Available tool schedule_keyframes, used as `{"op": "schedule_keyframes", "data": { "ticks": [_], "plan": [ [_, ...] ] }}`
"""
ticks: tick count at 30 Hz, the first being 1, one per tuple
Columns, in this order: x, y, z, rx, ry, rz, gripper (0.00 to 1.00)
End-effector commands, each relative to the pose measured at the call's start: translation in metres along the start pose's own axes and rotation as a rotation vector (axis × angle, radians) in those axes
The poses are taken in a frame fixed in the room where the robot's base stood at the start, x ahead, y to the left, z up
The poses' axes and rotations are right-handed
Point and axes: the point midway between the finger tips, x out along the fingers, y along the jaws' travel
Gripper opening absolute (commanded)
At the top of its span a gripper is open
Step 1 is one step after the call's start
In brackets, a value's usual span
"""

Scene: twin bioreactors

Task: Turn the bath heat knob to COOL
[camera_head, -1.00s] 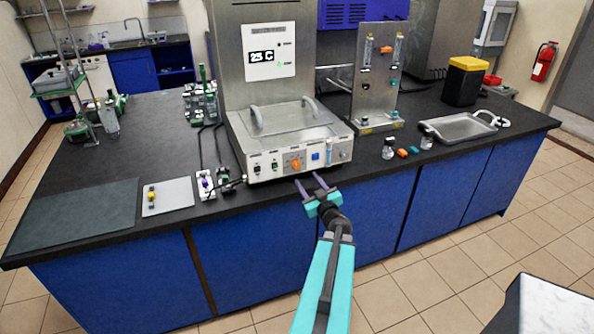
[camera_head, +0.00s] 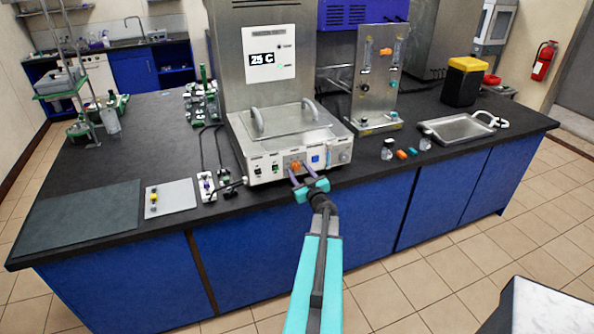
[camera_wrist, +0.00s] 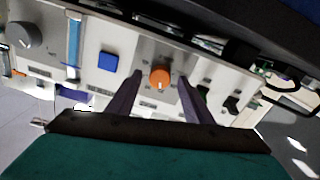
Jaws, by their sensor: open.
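The orange bath heat knob (camera_head: 296,165) is on the front panel of the silver bath (camera_head: 262,172). In the wrist view the round orange knob (camera_wrist: 160,77) has a pale pointer mark on its lower part. My gripper (camera_head: 301,172) is open in front of the panel, with its two purple fingers reaching toward the knob. In the wrist view the fingertips (camera_wrist: 160,82) are on either side of the knob, with gaps between. I cannot tell how deep they reach around it. The knob's printed labels are too small to read.
A blue square button (camera_wrist: 108,60) and a grey knob (camera_wrist: 22,37) share the panel, with dark switches on the other side. The display (camera_head: 262,59) seems to read 24 C. Small bottles (camera_head: 387,150) stand to the right on the black bench.

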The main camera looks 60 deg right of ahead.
Motion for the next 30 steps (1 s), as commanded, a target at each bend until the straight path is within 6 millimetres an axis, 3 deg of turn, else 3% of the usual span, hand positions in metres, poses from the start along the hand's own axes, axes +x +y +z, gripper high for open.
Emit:
{"op": "schedule_keyframes", "data": {
  "ticks": [15,17,23,24,30],
  "plan": [
    [0.009,-0.001,0.0,0.001,0.0,0.0,0.46],
    [0.009,-0.001,0.0,0.001,0.0,0.0,0.4],
    [0.009,-0.001,0.0,0.001,0.0,-0.001,0.06],
    [-0.004,-0.016,-0.005,0.002,0.0,-0.005,0.05],
    [0.009,-0.004,0.0,-0.01,0.002,-0.006,0.05]
  ]
}}
